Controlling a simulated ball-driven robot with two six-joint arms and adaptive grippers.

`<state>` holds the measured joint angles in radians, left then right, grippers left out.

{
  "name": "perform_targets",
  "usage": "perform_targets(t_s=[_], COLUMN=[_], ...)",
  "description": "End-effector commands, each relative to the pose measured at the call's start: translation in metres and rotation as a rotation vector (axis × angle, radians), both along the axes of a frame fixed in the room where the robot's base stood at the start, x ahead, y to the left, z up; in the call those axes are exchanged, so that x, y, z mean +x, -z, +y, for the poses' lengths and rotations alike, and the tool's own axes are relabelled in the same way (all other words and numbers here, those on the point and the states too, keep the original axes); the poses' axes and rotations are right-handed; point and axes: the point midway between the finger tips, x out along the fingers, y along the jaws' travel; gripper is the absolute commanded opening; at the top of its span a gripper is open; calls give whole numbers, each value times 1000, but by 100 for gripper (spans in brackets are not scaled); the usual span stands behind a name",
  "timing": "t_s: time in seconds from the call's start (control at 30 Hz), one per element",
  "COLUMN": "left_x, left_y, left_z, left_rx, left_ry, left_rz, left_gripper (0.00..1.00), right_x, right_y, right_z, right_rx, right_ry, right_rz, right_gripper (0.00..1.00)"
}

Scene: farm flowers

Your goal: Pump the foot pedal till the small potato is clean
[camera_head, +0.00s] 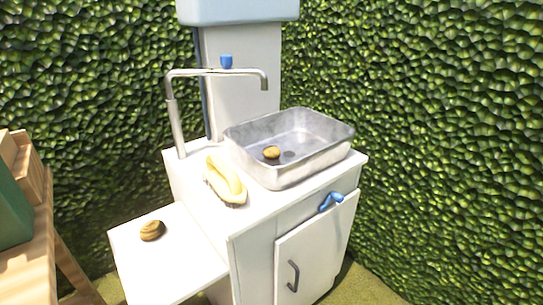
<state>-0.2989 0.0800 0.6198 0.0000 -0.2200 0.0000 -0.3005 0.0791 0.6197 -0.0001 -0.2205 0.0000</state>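A small round brown potato (271,152) lies in the metal sink basin (318,160), near the dark drain. A second brown potato-like piece (152,230) lies on the low white side shelf (185,265). A metal tap (215,72) arches over toward the basin, and no water shows at its spout. The foot pedal is not visible in this view. Whether the potato is dirty is too small to tell. Neither of my grippers is in view.
A long pale yellow object (225,180) lies on the white counter left of the basin. The cabinet below has a door handle (293,276) and a blue fitting (331,202). A wooden stand (40,240) is at the left edge. Green hedge walls close in behind and right.

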Motion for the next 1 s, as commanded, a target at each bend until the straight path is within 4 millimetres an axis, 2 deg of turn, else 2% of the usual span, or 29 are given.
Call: perform_targets(t_s=[0.03, 0.27, 1.0], left_x=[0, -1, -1], left_y=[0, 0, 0], left_z=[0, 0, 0], left_rx=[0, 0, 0], left_ry=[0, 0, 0], left_rz=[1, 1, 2], left_gripper=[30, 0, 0], right_x=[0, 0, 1], right_y=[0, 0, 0], right_z=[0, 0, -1], right_rx=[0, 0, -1], right_ry=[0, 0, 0], right_rz=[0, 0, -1], right_gripper=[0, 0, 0])
